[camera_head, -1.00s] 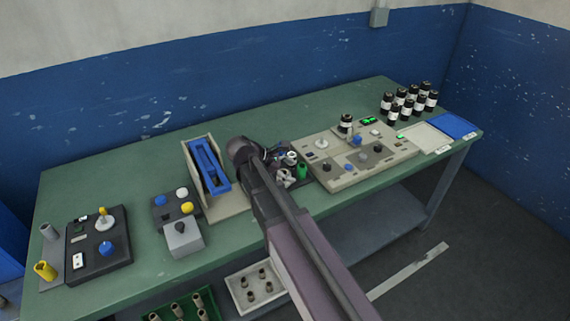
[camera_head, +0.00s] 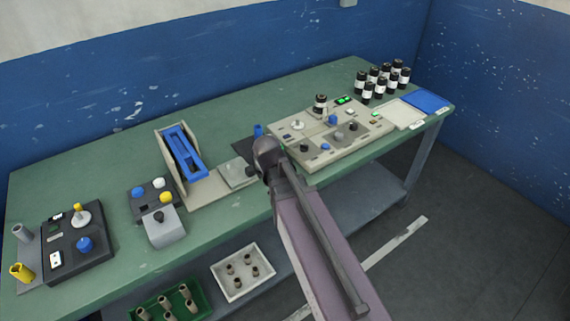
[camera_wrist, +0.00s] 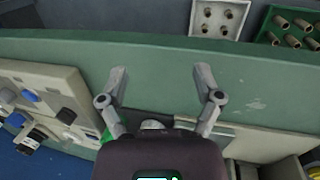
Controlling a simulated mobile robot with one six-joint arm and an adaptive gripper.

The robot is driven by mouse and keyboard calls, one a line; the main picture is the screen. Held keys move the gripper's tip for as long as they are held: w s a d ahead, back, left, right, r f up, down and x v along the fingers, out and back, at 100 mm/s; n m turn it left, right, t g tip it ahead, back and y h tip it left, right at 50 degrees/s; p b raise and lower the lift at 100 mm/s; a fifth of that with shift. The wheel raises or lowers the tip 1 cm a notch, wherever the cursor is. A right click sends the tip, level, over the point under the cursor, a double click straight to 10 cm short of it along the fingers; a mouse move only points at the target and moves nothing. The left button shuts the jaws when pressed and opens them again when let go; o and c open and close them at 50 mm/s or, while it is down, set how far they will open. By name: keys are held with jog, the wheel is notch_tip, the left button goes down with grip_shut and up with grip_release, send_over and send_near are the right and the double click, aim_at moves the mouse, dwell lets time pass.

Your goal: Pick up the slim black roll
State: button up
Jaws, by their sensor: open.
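I cannot pick out the slim black roll with certainty in either view. In the wrist view my gripper (camera_wrist: 160,76) is open and empty, its two grey fingers spread over the green bench (camera_wrist: 165,58) near its edge. A dark strip and a pale round item (camera_wrist: 152,125) show beyond the fingers, partly hidden by the gripper body. A bit of green (camera_wrist: 107,135) shows beside the left finger. In the head view my arm covers the bench spot between the blue-armed stand (camera_head: 182,150) and the beige control panel (camera_head: 345,140); the fingers are hidden there.
Several black bottles with white labels (camera_head: 367,91) stand at the back right beside a blue tray (camera_head: 428,100). Button boxes (camera_head: 78,240) stand at the left. A white bin (camera_head: 243,272) and a green bin (camera_head: 165,300) sit below the bench. The bench's back strip is clear.

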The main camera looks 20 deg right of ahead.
jog(key=s+f+m+y+b, duration=0.2)
jog(key=s+f+m+b, duration=0.2)
jog(key=f+b, duration=0.4)
jog(key=shift+s+a+f+y, duration=0.3)
jog(key=shift+s+a+f, duration=0.05)
jog(key=shift+f, duration=0.25)
jog(key=c, duration=0.4)
jog(key=shift+o, duration=0.2)
